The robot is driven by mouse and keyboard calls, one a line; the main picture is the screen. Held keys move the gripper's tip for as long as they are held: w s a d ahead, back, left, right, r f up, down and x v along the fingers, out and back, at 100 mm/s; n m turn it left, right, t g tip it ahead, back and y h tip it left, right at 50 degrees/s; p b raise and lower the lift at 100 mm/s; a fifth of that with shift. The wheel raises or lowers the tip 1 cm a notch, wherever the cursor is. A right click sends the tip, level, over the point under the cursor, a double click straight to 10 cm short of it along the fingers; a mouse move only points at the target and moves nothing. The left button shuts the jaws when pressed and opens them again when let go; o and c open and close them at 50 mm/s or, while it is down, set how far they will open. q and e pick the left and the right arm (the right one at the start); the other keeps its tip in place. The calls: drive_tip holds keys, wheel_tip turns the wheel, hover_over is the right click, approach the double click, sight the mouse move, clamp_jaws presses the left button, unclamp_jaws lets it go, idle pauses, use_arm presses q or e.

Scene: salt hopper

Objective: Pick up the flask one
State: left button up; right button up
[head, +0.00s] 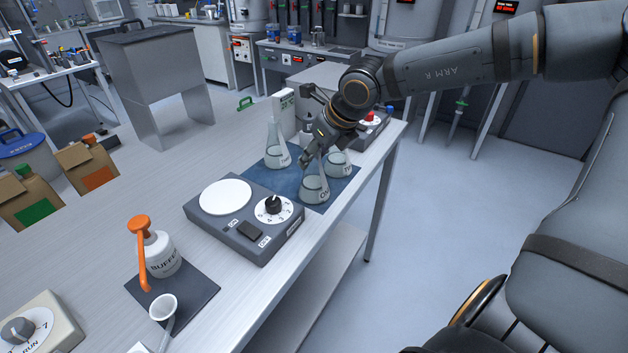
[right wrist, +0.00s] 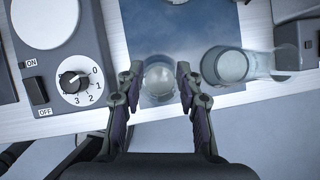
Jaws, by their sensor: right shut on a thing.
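Flask one (head: 315,190), a clear conical flask with a label that seems to read ONE, stands at the front edge of a blue mat (head: 260,178). My right gripper (head: 313,158) is shut on its neck from above. In the right wrist view, flask one (right wrist: 159,82) is seen from the top between the two fingers of my right gripper (right wrist: 156,80). The flask looks upright; I cannot tell if its base touches the mat. My left gripper is not in view.
Two similar flasks stand close by, one to the right (head: 338,165) and one behind left (head: 276,152). A grey hotplate (head: 245,235) with a white disc and dial is to the left. A wash bottle (head: 160,253) and funnel (head: 163,308) are nearer. The bench edge is close on the right.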

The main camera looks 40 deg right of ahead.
clamp_jaws()
